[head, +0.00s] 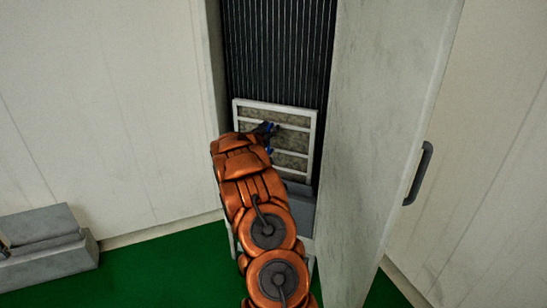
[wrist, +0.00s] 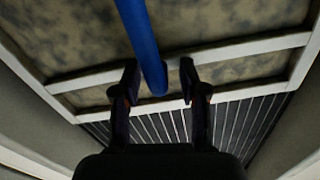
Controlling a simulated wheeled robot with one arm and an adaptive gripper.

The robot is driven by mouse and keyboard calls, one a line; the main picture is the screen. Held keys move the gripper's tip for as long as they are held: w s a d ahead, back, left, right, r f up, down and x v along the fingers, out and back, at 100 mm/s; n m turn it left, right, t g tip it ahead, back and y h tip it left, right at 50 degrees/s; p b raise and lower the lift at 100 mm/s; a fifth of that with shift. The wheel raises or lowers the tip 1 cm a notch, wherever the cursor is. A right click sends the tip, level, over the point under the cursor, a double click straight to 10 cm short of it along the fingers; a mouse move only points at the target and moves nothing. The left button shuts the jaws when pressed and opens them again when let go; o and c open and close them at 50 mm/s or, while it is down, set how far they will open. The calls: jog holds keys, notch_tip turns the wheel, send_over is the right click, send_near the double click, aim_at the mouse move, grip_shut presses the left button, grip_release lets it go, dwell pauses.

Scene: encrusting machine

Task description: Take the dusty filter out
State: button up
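The dusty filter (head: 291,140) stands in the open cabinet. It has a white frame with crossbars and mottled, dirty panels. In the wrist view its frame (wrist: 237,48) and stained panels fill the upper part. A blue handle (wrist: 142,40) runs across its face and shows partly in the head view (head: 268,150). My gripper (wrist: 160,78) is in front of the filter, its two dark fingers apart, one on each side of the handle's end. Small gaps show between the fingers and the handle. The arm hides the filter's lower left part in the head view.
Dark vertical fins (head: 280,50) line the cabinet above the filter. The open door (head: 385,130) with a dark handle (head: 418,174) stands close on the right. A grey box (head: 45,245) is on the green floor (head: 160,270) at left.

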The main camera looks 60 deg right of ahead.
grip_shut()
dwell(0.8)
